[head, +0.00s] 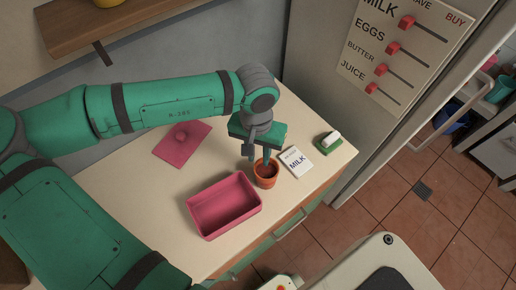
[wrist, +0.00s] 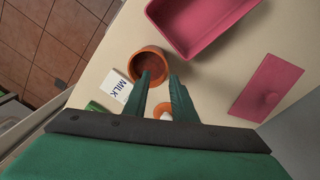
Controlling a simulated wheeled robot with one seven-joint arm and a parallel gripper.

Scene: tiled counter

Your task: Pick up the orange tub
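The orange tub (head: 265,180) stands upright on the counter, just right of the pink tray's back corner. Its round open mouth also shows in the wrist view (wrist: 136,63). My gripper (head: 260,157) points down over the tub, with its fingers apart. In the wrist view my gripper (wrist: 163,77) has one finger overlapping the tub's near rim and the other to the right of the tub. A fingertip appears at or inside the mouth in the head view; I cannot tell whether it touches the wall.
A pink tray (head: 205,222) is close to the tub. A milk card (head: 296,162) and a green block with a white top (head: 328,146) lie to its right. A small orange-and-white item (wrist: 168,115) shows between my fingers.

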